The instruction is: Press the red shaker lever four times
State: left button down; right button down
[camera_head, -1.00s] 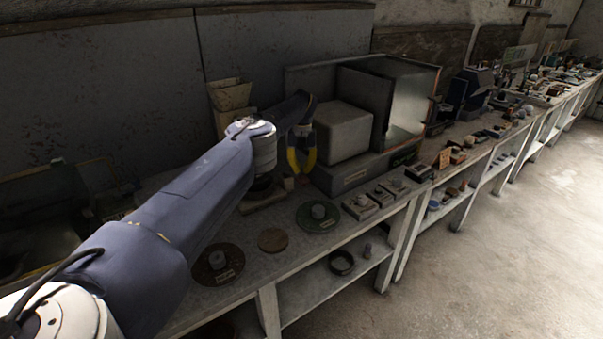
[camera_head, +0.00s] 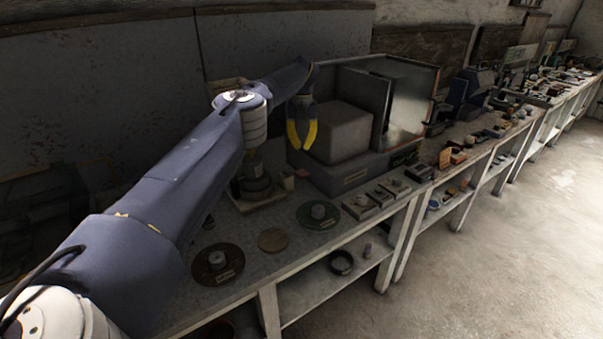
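My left arm comes in from the lower left and reaches over the bench. My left gripper (camera_head: 302,136), with yellow fingers, points down in front of the left side of a large grey box-shaped machine. Nothing shows in its grip; whether its fingers are open or shut is too small to tell. I cannot make out a red shaker lever for sure. A dark round device on a pale base (camera_head: 262,200) stands partly hidden behind my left arm. A small pinkish piece (camera_head: 302,173) lies right of it, below the gripper. My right gripper is not in view.
The grey machine (camera_head: 352,178) has a pale block (camera_head: 342,133) in it. Round discs (camera_head: 217,263), (camera_head: 272,240), (camera_head: 318,214) lie along the bench's front. Small boxes (camera_head: 362,207) sit right of them. A dark ring (camera_head: 341,262) lies on the lower shelf. The floor at right is clear.

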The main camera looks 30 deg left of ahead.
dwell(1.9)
pick_arm(q)
jog(key=s+a+f+m+h, duration=0.2)
jog(key=s+a+f, duration=0.2)
jog(key=a+f, duration=0.15)
jog(key=w+r+m+t, duration=0.5)
jog(key=r+m+t, duration=0.1)
jog(key=r+m, duration=0.2)
jog(key=shift+w+d+m, duration=0.2)
jog(key=shift+d+m, duration=0.05)
jog(key=shift+m, duration=0.35)
jog(key=shift+f, duration=0.1)
jog(key=s+d+f, duration=0.1)
jog(key=d+f, duration=0.2)
jog(key=f, duration=0.4)
jog(key=shift+s+f, duration=0.2)
jog(key=shift+f, duration=0.2)
jog(key=shift+d, duration=0.1)
